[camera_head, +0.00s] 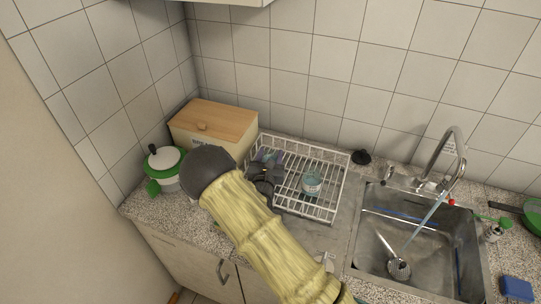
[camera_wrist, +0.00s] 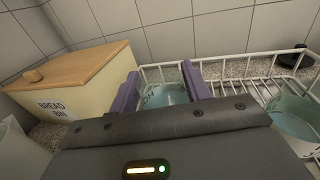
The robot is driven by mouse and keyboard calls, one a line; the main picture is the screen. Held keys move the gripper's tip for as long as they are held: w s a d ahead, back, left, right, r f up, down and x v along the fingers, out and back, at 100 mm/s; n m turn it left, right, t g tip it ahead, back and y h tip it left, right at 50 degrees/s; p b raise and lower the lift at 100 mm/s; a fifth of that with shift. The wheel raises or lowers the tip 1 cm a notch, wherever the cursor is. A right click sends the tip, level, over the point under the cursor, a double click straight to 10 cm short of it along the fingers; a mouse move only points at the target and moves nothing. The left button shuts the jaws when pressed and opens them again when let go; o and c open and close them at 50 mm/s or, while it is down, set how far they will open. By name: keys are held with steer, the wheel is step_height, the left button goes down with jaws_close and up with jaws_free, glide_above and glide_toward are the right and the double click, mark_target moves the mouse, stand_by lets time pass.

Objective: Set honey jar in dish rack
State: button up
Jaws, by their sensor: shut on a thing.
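My gripper (camera_wrist: 162,92) has its two purple fingers on either side of a pale, teal-topped jar (camera_wrist: 172,94), which I take to be the honey jar. The fingers are shut on it. It is at the left end of the white wire dish rack (camera_head: 338,199); I cannot tell whether it touches the rack floor. In the head view my gripper (camera_head: 269,158) is over the rack's left side, and the held jar is mostly hidden there. The rack also shows in the wrist view (camera_wrist: 236,66).
A similar teal bowl or jar (camera_head: 312,184) stands in the middle of the rack. A bread bin (camera_head: 212,128) with a wooden lid is close on the left. The sink (camera_head: 425,245) and tap (camera_head: 455,160) are on the right.

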steer(key=shift+f, duration=0.45)
steer(key=o, duration=1.1)
steer(key=shift+c, duration=0.2)
steer(key=shift+r, duration=0.6)
steer(key=shift+s, duration=0.2)
steer(key=s+a+b, duration=0.2)
steer(key=s+b, duration=0.1)
steer(key=s, duration=0.8)
steer(key=shift+s+b, duration=0.2)
steer(key=shift+b, duration=0.1)
